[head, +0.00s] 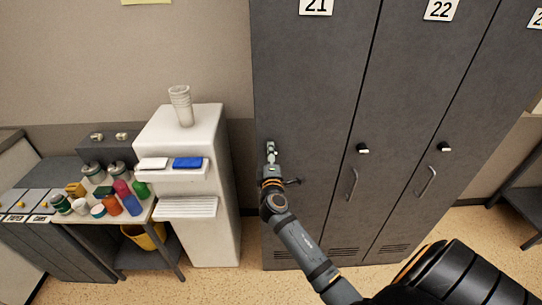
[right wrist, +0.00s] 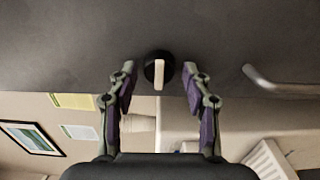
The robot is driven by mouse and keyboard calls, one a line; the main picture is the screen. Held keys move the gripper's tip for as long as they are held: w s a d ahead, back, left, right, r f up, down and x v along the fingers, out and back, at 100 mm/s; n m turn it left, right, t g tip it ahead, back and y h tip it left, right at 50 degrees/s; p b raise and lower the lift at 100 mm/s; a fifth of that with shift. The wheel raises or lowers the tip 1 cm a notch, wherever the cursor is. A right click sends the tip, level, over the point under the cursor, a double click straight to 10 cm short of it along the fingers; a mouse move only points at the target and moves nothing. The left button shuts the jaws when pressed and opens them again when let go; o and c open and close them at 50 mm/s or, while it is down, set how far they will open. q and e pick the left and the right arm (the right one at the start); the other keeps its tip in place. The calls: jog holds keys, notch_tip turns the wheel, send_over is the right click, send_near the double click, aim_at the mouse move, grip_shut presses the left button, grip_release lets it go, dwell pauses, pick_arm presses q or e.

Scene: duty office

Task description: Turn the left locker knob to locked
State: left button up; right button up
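The left locker (head: 300,90) is the grey door numbered 21. Its knob (right wrist: 159,70) is round and black with a white bar, which stands upright in the right wrist view. My right gripper (head: 271,152) is at this knob and largely hides it in the head view. In the right wrist view the right gripper (right wrist: 160,73) is open, with one finger on each side of the knob and a gap on both sides. The door's handle (right wrist: 283,84) is to the right there. My left gripper is not in view.
Lockers to the right carry a middle knob (head: 363,149) and a right knob (head: 444,148) with handles below. A white dispenser (head: 215,150) with stacked cups (head: 180,105) stands left of the lockers. A table (head: 75,232) with bottles and jars is farther left.

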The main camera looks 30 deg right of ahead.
jog(key=v, duration=1.2)
dwell(0.3)
jog(key=a+f+g+y, duration=0.1)
jog(key=a+f+y, duration=0.1)
jog(key=f, duration=0.7)
jog(key=a+f+g+y, duration=0.1)
jog(key=a+f+y, duration=0.1)
jog(key=f, duration=0.7)
jog(key=s+a+f+m+g+y, duration=0.15)
jog(key=s+f, duration=0.35)
jog(key=f, duration=0.5)
jog(key=s+f+m+g+y, duration=0.2)
jog(key=s+f+g, duration=0.15)
jog(key=f, duration=0.65)
jog(key=s+d+f+m+g, duration=0.1)
jog(key=s+f+m+g, duration=0.1)
jog(key=s+f, duration=0.4)
jog(key=s+d+f+m+g+y, duration=0.1)
jog(key=s+f, duration=0.5)
jog(key=s, duration=0.8)
jog(key=s+d+f+m+g, duration=0.1)
jog(key=s+f+m+g, duration=0.3)
jog(key=s, duration=0.7)
notch_tip(320, 180, down, 2)
jog(key=shift+d+f+m, duration=0.2)
jog(key=shift+m, duration=0.35)
